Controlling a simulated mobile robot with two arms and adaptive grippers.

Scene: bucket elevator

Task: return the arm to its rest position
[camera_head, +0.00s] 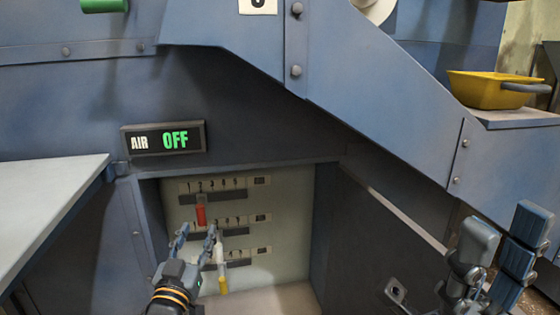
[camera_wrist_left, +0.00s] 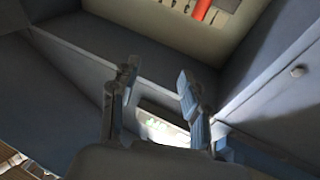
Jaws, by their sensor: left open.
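My left gripper (camera_head: 197,236) is open, with nothing between its fingers, in front of the lever panel (camera_head: 285,205) in the recessed cabinet. In the left wrist view its two fingers (camera_wrist_left: 157,76) stand apart. A red lever (camera_head: 201,214) hangs at the top row of numbered slots, just above the fingers; a red part (camera_wrist_left: 202,9) shows at the top of the wrist view. A white lever (camera_head: 219,246) and a yellow one (camera_head: 223,283) are lower, close right of the gripper, which partly hides the lower rows. My right gripper (camera_head: 497,252) is at lower right; its opening is unclear.
An air sign (camera_head: 163,138) above the cabinet reads OFF in green. The cabinet door (camera_head: 385,235) stands open on the right. A light tabletop (camera_head: 45,200) juts in at left. A yellow pan (camera_head: 490,90) sits on a ledge at upper right.

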